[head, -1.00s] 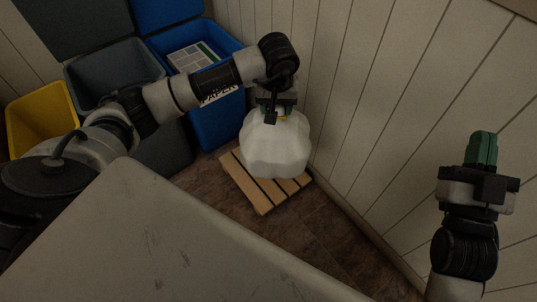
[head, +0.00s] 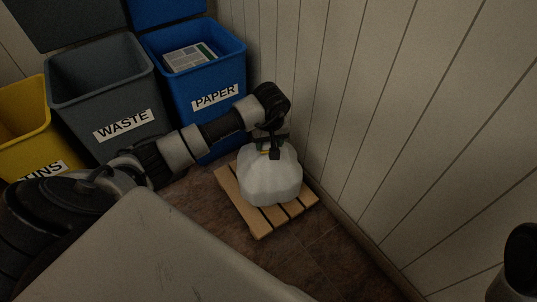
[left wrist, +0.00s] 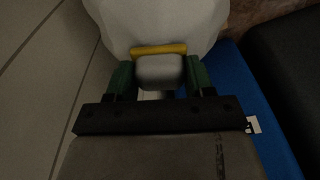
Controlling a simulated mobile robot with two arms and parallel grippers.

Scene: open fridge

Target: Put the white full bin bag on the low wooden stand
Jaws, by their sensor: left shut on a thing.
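The white full bin bag (head: 270,178) is upright over the low wooden stand (head: 241,206), within its outline in the head view. Its base seems to rest on the slats, but the contact line is hidden. My left gripper (head: 272,150) is above the bag and shut on its gathered neck. In the left wrist view, the green fingers (left wrist: 160,74) sit on both sides of the neck, just by a yellow tie (left wrist: 160,49), and the bag (left wrist: 160,22) bulges beyond. My right gripper is out of view; only a dark part of that arm shows at the right edge.
A blue paper bin (head: 213,118), a grey waste bin (head: 105,95) and a yellow tins bin (head: 25,150) stand in a row at the left. A panelled wall (head: 370,110) is close on the right. Brown floor (head: 300,245) is free in front of the stand.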

